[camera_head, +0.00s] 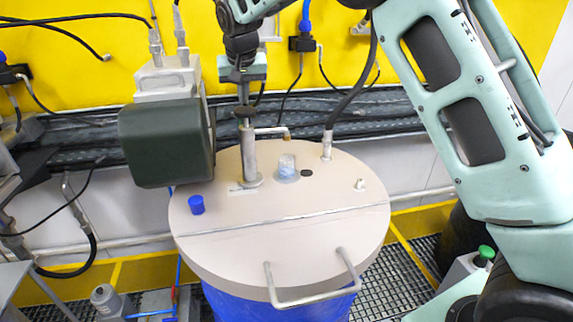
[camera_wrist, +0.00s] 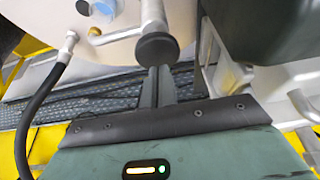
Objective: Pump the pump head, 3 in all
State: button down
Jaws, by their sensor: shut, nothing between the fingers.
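The pump stands upright on the beige drum lid (camera_head: 300,225). Its silver cylinder (camera_head: 249,155) carries a dark pump head (camera_head: 245,112), and a thin spout (camera_head: 270,131) points right to a brass tip. A small clear cup (camera_head: 287,167) with something bluish in it stands on the lid below the spout tip. My gripper (camera_head: 243,98) is shut and empty, pointing down directly above the pump head. In the wrist view my fingertips (camera_wrist: 157,72) meet the edge of the round dark pump head (camera_wrist: 156,49); I cannot tell whether they touch it.
A dark green motor housing (camera_head: 165,140) stands close left of the pump. A hose fitting (camera_head: 327,145) rises on the right of the lid. A blue cap (camera_head: 196,204) and a front handle (camera_head: 312,290) are on the lid. Black pipes run behind, along the yellow wall.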

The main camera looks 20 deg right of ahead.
aim_at(245, 110)
jog(key=shift+f, duration=0.1)
dwell(0.6)
jog(key=shift+f+b, duration=1.6)
jog(key=shift+f, duration=0.65)
jog(key=shift+r, duration=0.1)
jog(key=shift+r+p, duration=1.75)
jog(key=shift+r, duration=0.5)
jog(key=shift+f, duration=0.15)
jog(key=shift+f+b, duration=1.45)
jog(key=shift+f, duration=0.65)
jog(key=shift+r+p, duration=1.65)
jog(key=shift+r, duration=0.6)
